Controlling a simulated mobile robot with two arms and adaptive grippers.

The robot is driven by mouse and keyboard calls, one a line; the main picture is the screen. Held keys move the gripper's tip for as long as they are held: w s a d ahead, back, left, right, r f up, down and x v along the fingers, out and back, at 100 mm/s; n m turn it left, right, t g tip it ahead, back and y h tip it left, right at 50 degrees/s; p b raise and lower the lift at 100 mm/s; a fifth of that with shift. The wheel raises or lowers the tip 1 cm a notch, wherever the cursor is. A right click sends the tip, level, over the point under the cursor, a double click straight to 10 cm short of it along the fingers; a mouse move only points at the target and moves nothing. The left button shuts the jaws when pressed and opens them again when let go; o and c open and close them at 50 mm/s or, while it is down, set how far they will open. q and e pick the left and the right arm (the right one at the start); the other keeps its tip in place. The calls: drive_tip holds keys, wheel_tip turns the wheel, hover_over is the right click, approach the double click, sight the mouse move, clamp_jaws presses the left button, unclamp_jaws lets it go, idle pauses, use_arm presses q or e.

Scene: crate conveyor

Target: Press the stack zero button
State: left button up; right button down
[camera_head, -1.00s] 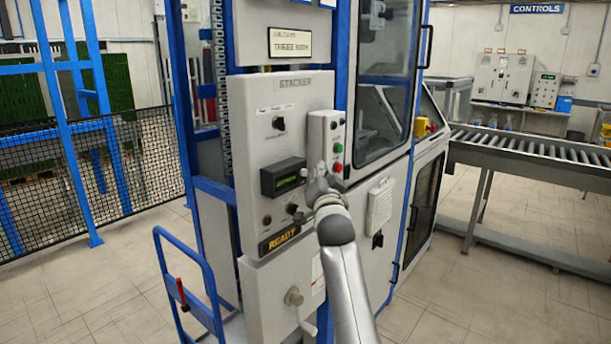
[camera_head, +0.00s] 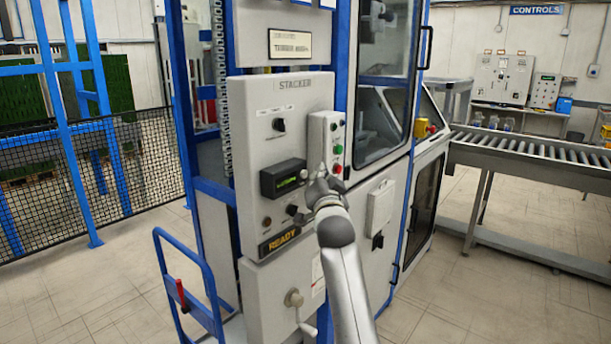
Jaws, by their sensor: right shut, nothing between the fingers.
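The grey stacker panel (camera_head: 258,150) faces me, with a dial knob (camera_head: 279,125), a small dark display (camera_head: 283,178) with green characters, and a lit READY sign (camera_head: 280,241) low down. A pale button box (camera_head: 318,140) on its right edge carries small buttons, among them a green one (camera_head: 338,150) and a red one (camera_head: 337,168). My right gripper (camera_head: 318,178) is shut and empty, in front of the panel just right of the display. It covers the lower part of the button box and panel. I cannot tell whether it touches. My left gripper is out of view.
A yellow box with a red button (camera_head: 424,128) sits on the machine's right side. A blue rail (camera_head: 185,275) stands at the lower left.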

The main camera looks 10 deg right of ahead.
drive_tip(key=shift+w+a, duration=0.1)
drive_tip(key=shift+w+a, duration=0.2)
drive_tip(key=shift+w, duration=0.05)
drive_tip(key=shift+w+a+b, duration=0.25)
drive_tip(key=shift+w+b, duration=0.05)
drive_tip(key=shift+b, duration=0.1)
idle(0.8)
drive_tip(key=shift+s+d, duration=0.1)
idle(0.3)
drive_tip(key=shift+s+d+p, duration=0.4)
drive_tip(key=shift+s+p, duration=0.15)
drive_tip(key=shift+p, duration=0.1)
